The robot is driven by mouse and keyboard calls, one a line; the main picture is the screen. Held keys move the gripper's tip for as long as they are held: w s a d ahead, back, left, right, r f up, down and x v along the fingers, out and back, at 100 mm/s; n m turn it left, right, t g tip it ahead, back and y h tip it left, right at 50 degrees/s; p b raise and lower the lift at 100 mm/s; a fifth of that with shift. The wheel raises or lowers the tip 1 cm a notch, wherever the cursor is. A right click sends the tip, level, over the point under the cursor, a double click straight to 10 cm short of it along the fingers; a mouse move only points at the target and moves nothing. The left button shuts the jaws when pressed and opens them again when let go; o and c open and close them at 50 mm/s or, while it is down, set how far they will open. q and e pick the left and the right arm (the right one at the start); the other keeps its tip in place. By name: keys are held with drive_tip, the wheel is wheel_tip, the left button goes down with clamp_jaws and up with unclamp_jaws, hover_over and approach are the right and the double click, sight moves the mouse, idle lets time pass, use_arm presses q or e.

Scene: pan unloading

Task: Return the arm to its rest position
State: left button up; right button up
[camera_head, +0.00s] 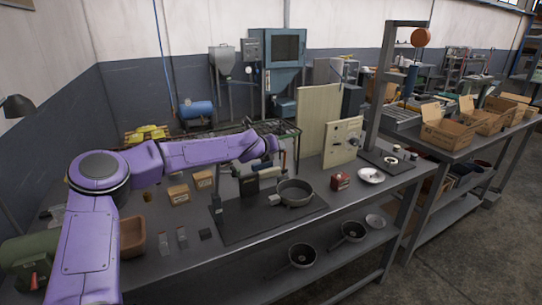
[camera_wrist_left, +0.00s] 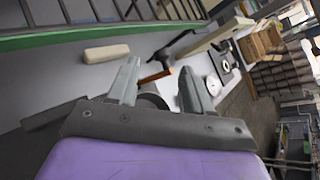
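My left arm is purple and reaches in from the left in the head view, with its wrist above the middle of the workbench. My left gripper (camera_wrist_left: 158,78) shows two grey fingers spread apart in the wrist view, with nothing gripped between them. A dark grey pan (camera_head: 295,191) sits upright on a dark mat (camera_head: 250,226) on the bench, below and to the right of my wrist in the head view. What the pan holds is not clear. My right arm and gripper are not in view.
A beige panel (camera_head: 343,142) stands behind. More pans (camera_head: 302,255) sit on the lower shelf. A wire rack (camera_head: 285,130) lies behind my wrist.

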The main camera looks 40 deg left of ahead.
use_arm(q)
drive_tip(key=v, duration=0.3)
drive_tip(key=shift+d, duration=0.1)
drive_tip(key=shift+r, duration=0.1)
